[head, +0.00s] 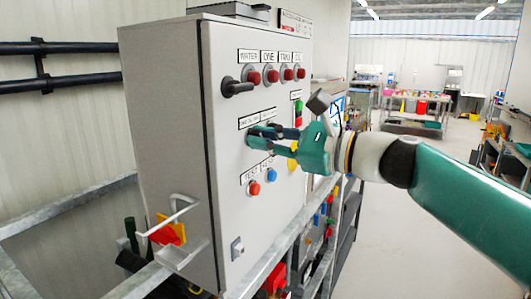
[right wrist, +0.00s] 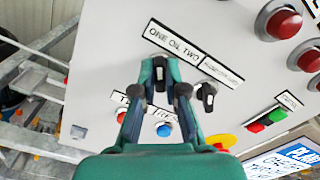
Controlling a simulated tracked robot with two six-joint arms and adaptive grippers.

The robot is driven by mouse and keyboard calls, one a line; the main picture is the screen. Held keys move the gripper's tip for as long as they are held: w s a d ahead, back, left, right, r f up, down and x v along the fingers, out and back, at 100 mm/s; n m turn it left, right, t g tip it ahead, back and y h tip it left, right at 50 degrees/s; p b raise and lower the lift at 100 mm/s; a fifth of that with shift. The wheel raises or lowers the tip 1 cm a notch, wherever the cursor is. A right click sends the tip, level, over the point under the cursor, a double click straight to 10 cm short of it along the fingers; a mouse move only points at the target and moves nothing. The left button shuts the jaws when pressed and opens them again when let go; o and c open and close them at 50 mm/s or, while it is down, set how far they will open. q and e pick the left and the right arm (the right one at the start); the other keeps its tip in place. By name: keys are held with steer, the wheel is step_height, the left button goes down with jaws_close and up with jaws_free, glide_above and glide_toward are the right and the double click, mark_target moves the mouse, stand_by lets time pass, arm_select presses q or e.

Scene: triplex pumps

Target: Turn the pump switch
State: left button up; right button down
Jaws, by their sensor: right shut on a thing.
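The grey control cabinet (head: 165,130) fills the left middle of the head view. My right gripper (head: 258,133) reaches its front panel, and its fingers are closed on the switch under the "ONE OIL TWO" label (right wrist: 175,42). In the right wrist view the fingertips (right wrist: 160,72) meet at that switch and largely hide it. A second black switch (right wrist: 207,96) stands just right of the fingers, beneath its own label. My left gripper is not in view.
A black rotary switch (head: 236,87) and a row of red lamps (head: 271,76) sit higher on the panel. Red and blue buttons (head: 254,188) lie below the gripper. A metal rail (head: 285,245) runs along the cabinet's front. The floor to the right is open.

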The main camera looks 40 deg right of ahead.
steer(key=shift+f+n+b, duration=0.1)
steer(key=shift+n+b, duration=0.6)
steer(key=shift+n, duration=0.4)
steer(key=c, duration=1.2)
jaws_free()
steer(key=shift+a, duration=0.1)
steer(key=shift+s, duration=0.15)
steer(key=shift+v, duration=5.85)
